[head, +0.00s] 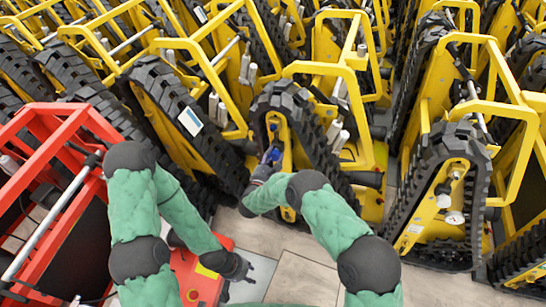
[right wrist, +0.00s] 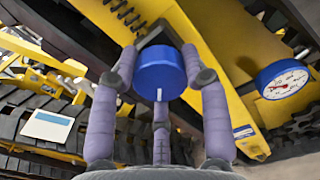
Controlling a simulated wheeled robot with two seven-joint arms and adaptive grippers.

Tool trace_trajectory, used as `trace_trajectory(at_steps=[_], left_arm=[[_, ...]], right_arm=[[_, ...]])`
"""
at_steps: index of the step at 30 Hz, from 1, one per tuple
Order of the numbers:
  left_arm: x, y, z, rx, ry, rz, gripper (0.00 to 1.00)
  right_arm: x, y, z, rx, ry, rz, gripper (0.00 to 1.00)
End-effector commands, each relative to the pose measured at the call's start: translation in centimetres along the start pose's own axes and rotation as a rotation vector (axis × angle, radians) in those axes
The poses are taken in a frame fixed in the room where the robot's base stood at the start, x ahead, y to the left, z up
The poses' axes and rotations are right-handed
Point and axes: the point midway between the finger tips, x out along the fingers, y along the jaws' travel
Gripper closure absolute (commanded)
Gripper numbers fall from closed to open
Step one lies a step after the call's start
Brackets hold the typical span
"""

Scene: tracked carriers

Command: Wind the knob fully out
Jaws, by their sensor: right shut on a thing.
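A round blue knob (right wrist: 160,72) with a white mark pointing down in the picture sits on the yellow frame of a tracked carrier (head: 318,125). In the right wrist view my right gripper's purple-grey fingers (right wrist: 160,85) are shut on the knob, one on each side and another below it. In the head view my right gripper (head: 266,166) reaches the front of that carrier and covers much of the knob (head: 271,155). My left gripper (head: 243,268) is low in the head view, away from the knob; its finger opening is unclear.
A dial gauge (right wrist: 285,80) with a blue rim sits right of the knob. Black tracks and yellow frames of several carriers crowd around. A red frame (head: 50,150) stands at the left. Bare floor (head: 310,280) shows at the bottom middle.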

Motion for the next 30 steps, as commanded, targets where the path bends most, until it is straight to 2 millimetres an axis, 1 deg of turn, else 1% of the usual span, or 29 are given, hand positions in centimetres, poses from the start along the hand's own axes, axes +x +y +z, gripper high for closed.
trace_trajectory(at_steps=[1, 11, 16, 30], left_arm=[[0.02, -0.01, 0.00, 0.000, 0.000, 0.000, 0.60], [0.03, -0.01, 0.00, 0.000, 0.000, 0.000, 0.60], [0.03, -0.01, 0.00, 0.000, 0.000, 0.000, 0.60], [0.03, -0.01, 0.00, 0.000, 0.000, 0.000, 0.60]], right_arm=[[-0.12, -0.12, -0.42, -0.006, 0.008, 0.000, 0.86], [-0.17, -0.16, -0.54, -0.038, 0.011, 0.000, 0.86], [-0.18, -0.19, -0.58, -0.093, 0.012, 0.000, 0.86], [-0.23, -0.32, -0.71, -0.424, 0.014, 0.002, 0.86]])
